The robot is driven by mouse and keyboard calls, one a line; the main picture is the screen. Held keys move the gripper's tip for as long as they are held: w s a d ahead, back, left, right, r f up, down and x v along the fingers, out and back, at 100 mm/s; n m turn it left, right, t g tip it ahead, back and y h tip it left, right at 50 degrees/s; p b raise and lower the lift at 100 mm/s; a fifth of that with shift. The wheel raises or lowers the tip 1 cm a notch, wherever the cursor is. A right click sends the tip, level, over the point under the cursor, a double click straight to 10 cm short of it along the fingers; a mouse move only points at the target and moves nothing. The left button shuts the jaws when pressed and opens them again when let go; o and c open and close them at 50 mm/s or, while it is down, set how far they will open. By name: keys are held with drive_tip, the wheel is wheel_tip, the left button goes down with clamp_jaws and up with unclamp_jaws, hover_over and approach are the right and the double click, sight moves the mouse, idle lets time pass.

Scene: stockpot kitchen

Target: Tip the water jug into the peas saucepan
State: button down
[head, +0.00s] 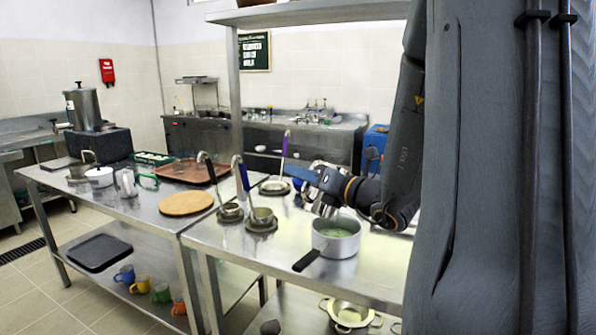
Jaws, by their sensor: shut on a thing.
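The peas saucepan (322,244) is a pale metal pan with green contents, standing on the near steel table with its dark handle toward the lower left. My gripper (322,190) is at the end of my arm, just above and behind the saucepan. It is shut on a metal thing with a blue part (299,173), which looks like the water jug. My gripper and wrist hide much of it, so I cannot tell its tilt or whether water is flowing.
A round wooden board (187,203), a brown tray (190,171) and a green-handled metal vessel (126,183) are on the left table. The right front tabletop is clear.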

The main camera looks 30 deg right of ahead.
drive_tip(key=d+m+p, duration=0.1)
drive_tip(key=m+p, duration=0.1)
drive_tip(key=w+d+r+m+p, duration=0.1)
drive_tip(key=m+p, duration=0.1)
drive_tip(key=d+r+m+p, duration=0.1)
drive_tip(key=d+m+p, duration=0.1)
drive_tip(key=shift+w+r, duration=0.15)
drive_tip(key=d+m+p, duration=0.1)
drive_tip(key=w+d+f+m+p, duration=0.1)
drive_tip(key=d+m+p, duration=0.2)
drive_tip(key=shift+w+d+f, duration=0.15)
drive_tip(key=shift+w+d, duration=0.1)
drive_tip(key=shift+d, duration=0.05)
drive_tip(key=w+d+m+p, duration=0.2)
drive_tip(key=d+m+p, duration=0.4)
drive_tip(key=d+p, duration=0.1)
drive_tip(key=shift+w+d+r+m, duration=0.3)
drive_tip(key=shift+w+d, duration=0.1)
drive_tip(key=shift+d, duration=0.2)
idle(0.7)
drive_tip(key=shift+s, duration=0.1)
idle(2.1)
